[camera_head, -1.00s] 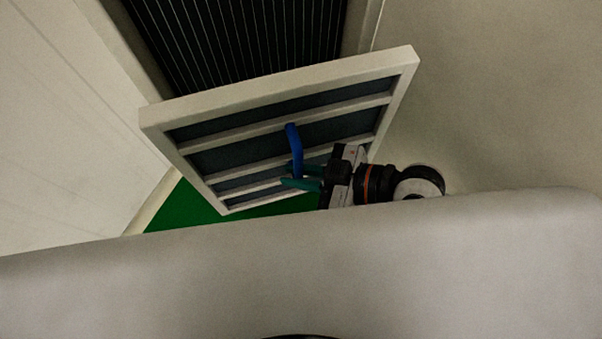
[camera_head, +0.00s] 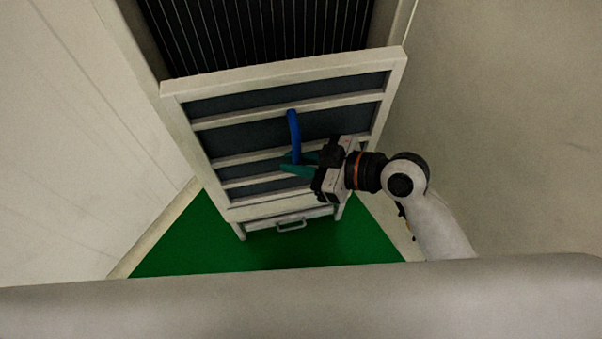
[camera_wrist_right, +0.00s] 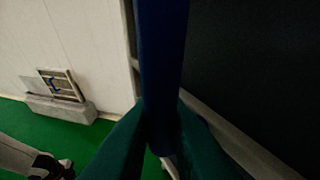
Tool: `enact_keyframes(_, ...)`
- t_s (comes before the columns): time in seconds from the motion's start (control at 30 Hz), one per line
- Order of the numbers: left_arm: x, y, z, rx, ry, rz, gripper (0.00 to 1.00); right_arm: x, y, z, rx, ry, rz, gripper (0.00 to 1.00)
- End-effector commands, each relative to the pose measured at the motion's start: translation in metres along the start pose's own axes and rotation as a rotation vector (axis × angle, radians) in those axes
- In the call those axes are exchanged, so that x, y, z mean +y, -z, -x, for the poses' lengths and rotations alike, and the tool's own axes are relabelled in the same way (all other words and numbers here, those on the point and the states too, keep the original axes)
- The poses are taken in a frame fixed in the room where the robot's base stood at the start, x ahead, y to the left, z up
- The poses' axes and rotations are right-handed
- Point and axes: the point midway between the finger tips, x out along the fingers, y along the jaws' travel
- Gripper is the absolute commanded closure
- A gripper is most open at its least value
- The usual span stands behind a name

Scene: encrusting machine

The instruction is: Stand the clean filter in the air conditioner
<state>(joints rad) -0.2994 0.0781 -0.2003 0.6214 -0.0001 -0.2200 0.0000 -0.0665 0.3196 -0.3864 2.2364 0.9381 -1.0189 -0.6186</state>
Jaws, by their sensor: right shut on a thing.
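The clean filter (camera_head: 283,101) is a pale square frame with dark panels and pale cross bars, with a blue upright handle (camera_head: 293,130) on its face. My right gripper (camera_head: 297,166) is shut on the lower part of the blue handle. The handle also fills the middle of the right wrist view (camera_wrist_right: 162,60), between the green fingers. The filter leans in front of the air conditioner (camera_head: 256,30), whose dark finned opening shows above the filter's top edge. The filter hides the lower part of the opening, so I cannot tell whether it is seated.
A drawer-like front with a small metal handle (camera_head: 292,225) shows below the filter. Green floor (camera_head: 270,257) lies clear in front. Pale walls stand close on both sides. In the right wrist view, another framed panel (camera_wrist_right: 62,86) stands in a low grey holder (camera_wrist_right: 62,109).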

Motion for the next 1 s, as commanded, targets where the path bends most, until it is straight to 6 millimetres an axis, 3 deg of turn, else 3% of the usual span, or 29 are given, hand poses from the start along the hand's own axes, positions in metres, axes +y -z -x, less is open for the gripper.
enact_keyframes(1.0,0.001,0.003,-0.022,0.003,-0.002,-0.001,0.68,-0.083,-0.021,-0.051,-0.005,0.001,0.004,1.00)
